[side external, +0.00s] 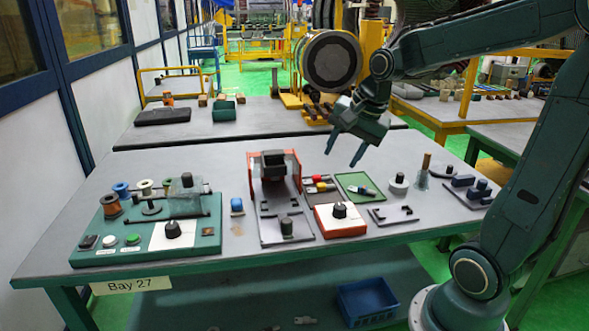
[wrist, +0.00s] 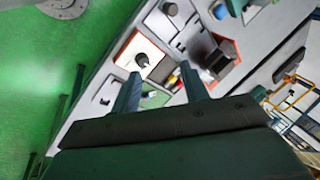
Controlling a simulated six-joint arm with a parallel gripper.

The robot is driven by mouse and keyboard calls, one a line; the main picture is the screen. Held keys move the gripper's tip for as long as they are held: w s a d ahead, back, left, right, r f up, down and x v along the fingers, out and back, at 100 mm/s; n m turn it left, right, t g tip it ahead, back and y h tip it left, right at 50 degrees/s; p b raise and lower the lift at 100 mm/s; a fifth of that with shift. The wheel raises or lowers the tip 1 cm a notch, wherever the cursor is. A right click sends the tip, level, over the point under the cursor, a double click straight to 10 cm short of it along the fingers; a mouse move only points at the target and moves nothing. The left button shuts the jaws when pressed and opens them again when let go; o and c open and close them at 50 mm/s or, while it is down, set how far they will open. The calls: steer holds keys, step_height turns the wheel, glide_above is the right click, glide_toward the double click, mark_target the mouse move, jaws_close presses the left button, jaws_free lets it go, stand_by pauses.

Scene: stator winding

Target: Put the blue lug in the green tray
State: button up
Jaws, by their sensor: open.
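My gripper (side external: 341,159) is open and empty, above the back edges of these trays, fingers pointing down. In the wrist view my gripper's fingers (wrist: 160,72) are apart, with the green tray (wrist: 155,100) partly visible between them; the blue lug is not clear there.
An orange-red fixture (side external: 290,160) stands left of the parts tray. An orange block with a black knob (side external: 340,219) sits in front. A green winding board (side external: 150,240) with spools fills the left.

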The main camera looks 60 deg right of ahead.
steer(key=s+a+r+n+t, duration=0.1)
steer(key=s+a+n, duration=1)
steer(key=n, duration=0.4)
steer(key=shift+s+a+r+y, duration=0.2)
steer(key=shift+s+a+y, duration=0.1)
steer(key=shift+s, duration=0.6)
